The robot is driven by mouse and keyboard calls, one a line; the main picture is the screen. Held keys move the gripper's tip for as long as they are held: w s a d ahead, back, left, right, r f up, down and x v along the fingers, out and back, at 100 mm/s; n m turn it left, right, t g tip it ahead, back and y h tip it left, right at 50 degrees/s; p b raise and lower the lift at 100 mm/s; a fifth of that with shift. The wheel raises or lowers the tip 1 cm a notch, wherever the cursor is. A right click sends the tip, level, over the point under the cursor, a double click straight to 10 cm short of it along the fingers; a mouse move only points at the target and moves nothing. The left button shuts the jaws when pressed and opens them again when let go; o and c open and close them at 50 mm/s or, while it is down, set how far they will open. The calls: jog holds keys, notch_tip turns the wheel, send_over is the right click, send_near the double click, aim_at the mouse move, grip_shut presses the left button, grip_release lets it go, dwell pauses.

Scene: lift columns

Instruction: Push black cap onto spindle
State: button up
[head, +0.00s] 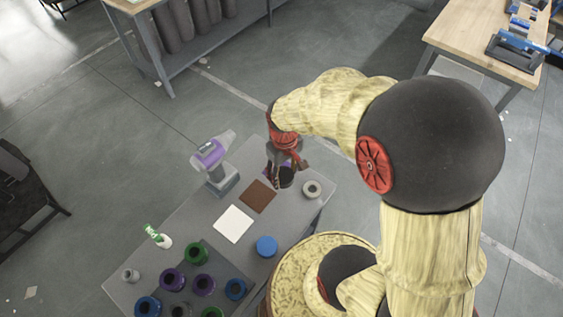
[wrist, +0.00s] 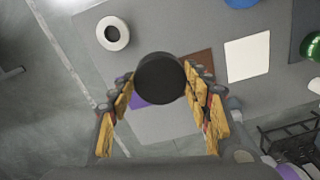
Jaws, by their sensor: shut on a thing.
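My gripper (head: 285,172) is shut on a black cap (head: 287,180) above the far right part of the grey table. In the wrist view the round black cap (wrist: 160,78) sits between the two yellow-padded fingers, its flat dark face toward the camera. A purple patch (wrist: 140,100) shows beside and below the cap, partly hidden by it and the left finger. I cannot tell whether it is the spindle, or whether the cap touches anything below. No spindle can be made out clearly.
On the table (head: 190,227) are a pale ring (head: 312,188), a brown square (head: 258,196), a white square (head: 233,224) and a blue lid (head: 266,246). A purple-and-grey device (head: 213,160) stands left of my gripper. A dark tray (head: 222,258) holds several coloured rings at the front.

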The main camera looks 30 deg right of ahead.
jog(key=shift+s+a+r+p, duration=0.25)
jog(key=shift+s+r+p, duration=0.1)
jog(key=shift+s+r, duration=0.3)
jog(key=shift+s+a+r+p, duration=0.3)
jog(key=shift+s+r+p, duration=0.05)
jog(key=shift+s+r, duration=0.25)
jog(key=shift+s+a+r+p, duration=0.25)
jog(key=shift+s+r+p, duration=0.1)
jog(key=shift+s+r, duration=0.25)
